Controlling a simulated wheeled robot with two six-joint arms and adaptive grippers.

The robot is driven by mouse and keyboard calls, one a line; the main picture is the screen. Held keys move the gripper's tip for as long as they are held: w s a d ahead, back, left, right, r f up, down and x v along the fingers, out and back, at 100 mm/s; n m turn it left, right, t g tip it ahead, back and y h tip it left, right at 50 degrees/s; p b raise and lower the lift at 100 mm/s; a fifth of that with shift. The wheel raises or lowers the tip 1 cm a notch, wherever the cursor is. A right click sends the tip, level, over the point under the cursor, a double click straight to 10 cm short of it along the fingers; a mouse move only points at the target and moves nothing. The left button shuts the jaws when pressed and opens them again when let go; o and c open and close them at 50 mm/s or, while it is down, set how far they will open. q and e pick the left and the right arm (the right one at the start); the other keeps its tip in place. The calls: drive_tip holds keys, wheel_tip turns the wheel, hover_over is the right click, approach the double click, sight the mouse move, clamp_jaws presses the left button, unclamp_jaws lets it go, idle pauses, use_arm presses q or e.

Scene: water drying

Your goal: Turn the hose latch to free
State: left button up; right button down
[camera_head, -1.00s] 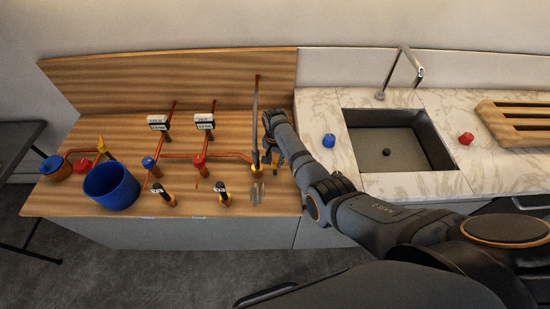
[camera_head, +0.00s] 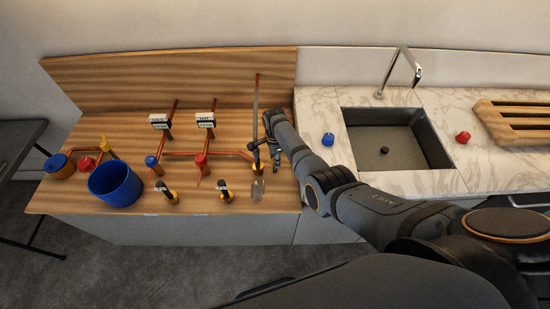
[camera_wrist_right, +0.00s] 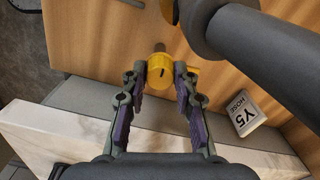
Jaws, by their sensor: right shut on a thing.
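The yellow hose latch (camera_wrist_right: 158,74) shows in the right wrist view as a round yellow knob with a dark mark and a small yellow tab on its right side. My right gripper (camera_wrist_right: 161,84) has a finger on each side of the knob and is shut on it. In the head view my right gripper (camera_head: 267,153) is beside the tall grey pipe (camera_head: 255,108) at the right end of the wooden bench, and it hides the latch there. My left gripper is not in view.
A thick dark grey tube (camera_wrist_right: 240,32) runs close above the label. A clear piece (camera_head: 257,189) hangs at the bench's front edge. Copper piping with blue and red valves (camera_head: 201,160) and a blue bucket (camera_head: 115,184) lie left. A sink (camera_head: 400,140) is right.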

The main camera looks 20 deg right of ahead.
drive_tip(key=shift+m, duration=0.6)
drive_tip(key=shift+r, duration=0.1)
drive_tip(key=c, duration=1)
unclamp_jaws()
drive_tip(key=shift+r, duration=0.1)
wheel_tip(320, 180, up, 12)
drive_tip(key=shift+f, duration=0.15)
